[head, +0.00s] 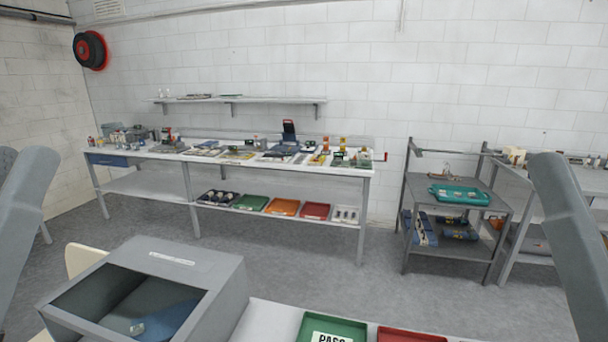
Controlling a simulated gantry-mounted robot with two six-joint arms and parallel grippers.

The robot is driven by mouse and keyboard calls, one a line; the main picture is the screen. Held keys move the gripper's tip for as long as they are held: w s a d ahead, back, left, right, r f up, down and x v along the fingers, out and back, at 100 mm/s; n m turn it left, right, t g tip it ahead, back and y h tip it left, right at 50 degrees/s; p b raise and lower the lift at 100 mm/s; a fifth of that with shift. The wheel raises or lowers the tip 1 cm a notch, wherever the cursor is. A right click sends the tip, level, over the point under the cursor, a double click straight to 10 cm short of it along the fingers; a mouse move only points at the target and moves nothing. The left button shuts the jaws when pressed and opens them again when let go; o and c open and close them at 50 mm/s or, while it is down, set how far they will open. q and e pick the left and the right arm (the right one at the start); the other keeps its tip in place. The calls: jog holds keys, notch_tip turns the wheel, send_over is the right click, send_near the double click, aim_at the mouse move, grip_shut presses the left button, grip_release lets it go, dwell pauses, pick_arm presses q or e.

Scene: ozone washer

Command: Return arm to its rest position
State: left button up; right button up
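My two grey arms show only as links at the left and right edges of the head view. I see no fingertips of either gripper, so I cannot tell what they hold. The grey box-shaped machine (215,272), perhaps the ozone washer, stands close in front at the lower left.
A green tray (312,322) marked PASS and a red tray (410,335) lie on the near white table (262,318). A long workbench (225,160) with tools stands at the back wall. A grey cart (462,208) carries a teal tray (460,194). Grey floor lies between.

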pick_arm(q)
notch_tip(320, 180, up, 37)
jog(key=p, duration=3.3)
jog(key=shift+w+f, duration=0.15)
pick_arm(e)
notch_tip(320, 180, up, 37)
pick_arm(q)
notch_tip(320, 180, down, 44)
jog(key=b, duration=4.4)
jog(key=shift+f, duration=0.2)
pick_arm(e)
notch_tip(320, 180, down, 44)
jog(key=shift+f, duration=0.25)
